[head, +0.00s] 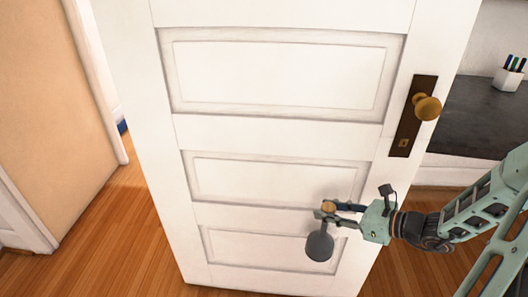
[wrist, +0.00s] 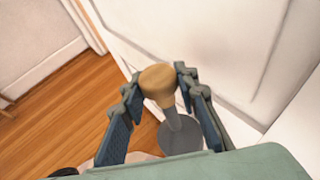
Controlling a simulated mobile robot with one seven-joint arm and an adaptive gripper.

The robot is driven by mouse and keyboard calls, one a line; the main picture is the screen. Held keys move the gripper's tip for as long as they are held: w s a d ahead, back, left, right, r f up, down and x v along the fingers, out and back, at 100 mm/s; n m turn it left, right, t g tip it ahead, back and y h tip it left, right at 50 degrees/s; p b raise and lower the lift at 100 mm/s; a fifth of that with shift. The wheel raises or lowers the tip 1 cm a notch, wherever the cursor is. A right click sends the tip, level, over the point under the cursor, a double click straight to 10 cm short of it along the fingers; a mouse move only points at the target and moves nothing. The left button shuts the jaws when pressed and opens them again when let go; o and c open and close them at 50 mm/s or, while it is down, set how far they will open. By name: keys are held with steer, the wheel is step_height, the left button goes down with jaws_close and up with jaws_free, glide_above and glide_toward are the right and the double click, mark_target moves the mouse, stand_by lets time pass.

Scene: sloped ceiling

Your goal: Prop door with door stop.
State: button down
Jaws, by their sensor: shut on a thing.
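The white panelled door (head: 275,135) stands ajar in the middle of the head view, with a brass knob (head: 427,107) on a dark plate at its right edge. My gripper (head: 328,207) is in front of the door's lower panels. It is shut on the door stop (head: 320,244), which has a tan round top, a thin grey stem and a wide grey disc. The disc hangs downward and tilted, above the floor. In the wrist view, the door stop's tan top (wrist: 158,82) sits between my fingers, close to the door face (wrist: 200,60). I cannot tell whether it touches the door.
Wooden floor (head: 110,225) is clear to the left of the door. A tan wall (head: 55,100) stands at the left. A dark counter (head: 480,110) with a white pen cup (head: 507,79) is at the right, behind my arm.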

mark_target(323, 230)
steer(key=shift+w+f+b, duration=0.1)
steer(key=shift+f+b, duration=2.35)
steer(key=shift+f, duration=0.15)
steer(key=shift+r, duration=0.1)
